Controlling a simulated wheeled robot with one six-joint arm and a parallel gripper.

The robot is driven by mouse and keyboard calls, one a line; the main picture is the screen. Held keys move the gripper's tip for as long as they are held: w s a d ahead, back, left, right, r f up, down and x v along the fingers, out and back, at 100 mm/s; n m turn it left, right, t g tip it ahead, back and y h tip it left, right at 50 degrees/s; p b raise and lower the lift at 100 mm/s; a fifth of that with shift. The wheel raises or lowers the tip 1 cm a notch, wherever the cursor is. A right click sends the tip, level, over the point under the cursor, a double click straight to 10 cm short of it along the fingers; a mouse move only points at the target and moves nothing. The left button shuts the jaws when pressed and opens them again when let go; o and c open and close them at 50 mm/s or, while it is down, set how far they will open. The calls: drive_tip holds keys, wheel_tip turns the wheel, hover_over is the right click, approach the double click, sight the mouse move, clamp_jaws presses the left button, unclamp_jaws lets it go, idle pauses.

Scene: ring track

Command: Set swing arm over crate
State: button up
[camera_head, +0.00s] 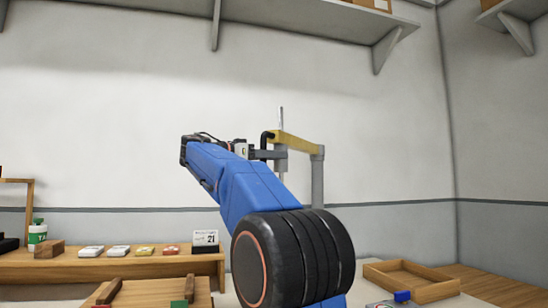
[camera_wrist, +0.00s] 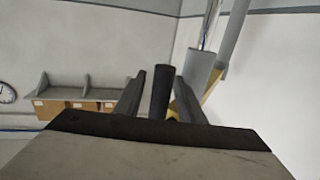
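The swing arm is a yellow bar (camera_head: 297,142) on a grey upright post (camera_head: 318,182), right of centre in the head view. A black hooked handle (camera_head: 266,138) shows at its left end. In the wrist view the dark handle (camera_wrist: 161,92) stands between the two fingers of my gripper (camera_wrist: 160,88), with a narrow gap seen on each side. My gripper looks open around the handle. Part of the yellow bar (camera_wrist: 211,91) shows behind the right finger. A low, open wooden crate (camera_head: 437,291) sits at the lower right in the head view, clear of the swing arm.
A wooden bench (camera_head: 110,265) at left holds several small boxes, a bottle (camera_head: 37,234) and a calendar (camera_head: 206,240). A wall shelf (camera_head: 300,18) runs overhead. My blue arm hides the middle of the table.

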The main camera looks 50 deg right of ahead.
clamp_jaws()
